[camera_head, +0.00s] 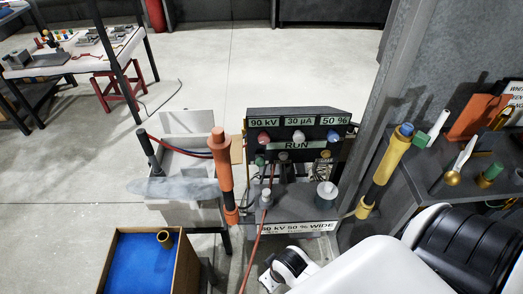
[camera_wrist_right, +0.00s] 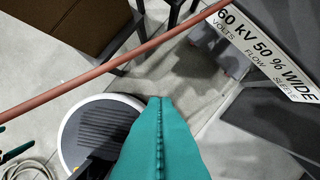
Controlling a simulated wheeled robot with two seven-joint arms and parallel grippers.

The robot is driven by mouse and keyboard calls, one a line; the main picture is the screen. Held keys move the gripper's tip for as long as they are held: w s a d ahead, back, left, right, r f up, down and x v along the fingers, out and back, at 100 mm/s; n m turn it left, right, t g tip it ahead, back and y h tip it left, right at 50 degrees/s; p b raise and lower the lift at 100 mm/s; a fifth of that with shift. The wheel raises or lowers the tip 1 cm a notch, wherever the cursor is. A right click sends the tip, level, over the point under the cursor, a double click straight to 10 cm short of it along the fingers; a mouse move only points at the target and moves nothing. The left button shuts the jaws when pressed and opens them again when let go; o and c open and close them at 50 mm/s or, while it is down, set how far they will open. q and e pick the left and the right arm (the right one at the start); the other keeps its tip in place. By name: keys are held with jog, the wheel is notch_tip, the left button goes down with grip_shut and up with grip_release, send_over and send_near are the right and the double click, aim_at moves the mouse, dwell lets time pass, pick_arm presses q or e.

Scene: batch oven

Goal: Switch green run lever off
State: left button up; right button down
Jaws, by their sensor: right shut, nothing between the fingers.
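A dark control box (camera_head: 262,125) stands at the centre of the head view. It has lit readouts and a green RUN label (camera_head: 297,145). A small green piece (camera_head: 260,158) shows below the label's left end and may be the run lever; its position is too small to tell. In the right wrist view my right gripper (camera_wrist_right: 158,103) has its teal fingers pressed together with nothing between them. It is near the sign reading "60 kV 50 % WIDE" (camera_wrist_right: 268,55), not touching it. The green piece is not seen in that view. My left gripper is not in view.
An orange upright handle (camera_head: 221,165) and a yellow-black one (camera_head: 385,172) flank the box. A reddish cable (camera_wrist_right: 105,66) crosses the right wrist view beyond the fingers. A blue-topped box (camera_head: 140,265) stands front left. A cluttered shelf (camera_head: 430,180) is at right.

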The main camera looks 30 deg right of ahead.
notch_tip(320, 180, up, 7)
jog(key=w, duration=0.3)
notch_tip(320, 180, up, 14)
jog(key=m+t, duration=0.1)
jog(key=m, duration=0.9)
send_over(263, 159)
jog(key=s, duration=0.3)
jog(key=shift+r+h+p, duration=0.2)
jog(key=shift+h+p, duration=0.1)
jog(key=shift+p, duration=0.05)
jog(key=shift+n, duration=0.3)
jog(key=x, duration=1)
jog(key=shift+s+a+p, duration=0.1)
jog(key=shift+p, duration=0.3)
